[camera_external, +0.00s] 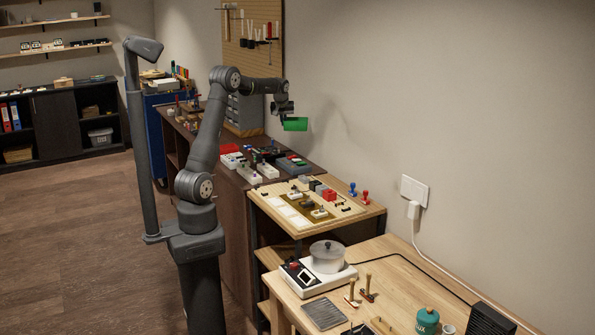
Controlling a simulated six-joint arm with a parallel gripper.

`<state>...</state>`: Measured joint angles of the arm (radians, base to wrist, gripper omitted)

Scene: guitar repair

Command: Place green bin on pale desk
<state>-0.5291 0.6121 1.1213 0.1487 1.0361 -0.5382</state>
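The green bin (296,125) is in the air, in front of the wall and above the dark brown workbench (232,192). My gripper (285,115) is at the bin's upper left side and seems to hold it; the fingers are too small to make out clearly. A pale wooden desk (400,262) stands in the right foreground, lower and nearer than the bin. A second light wooden table (372,208) stands between that desk and the dark workbench. The bin is clear of all these surfaces.
Small parts crowd the second table.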

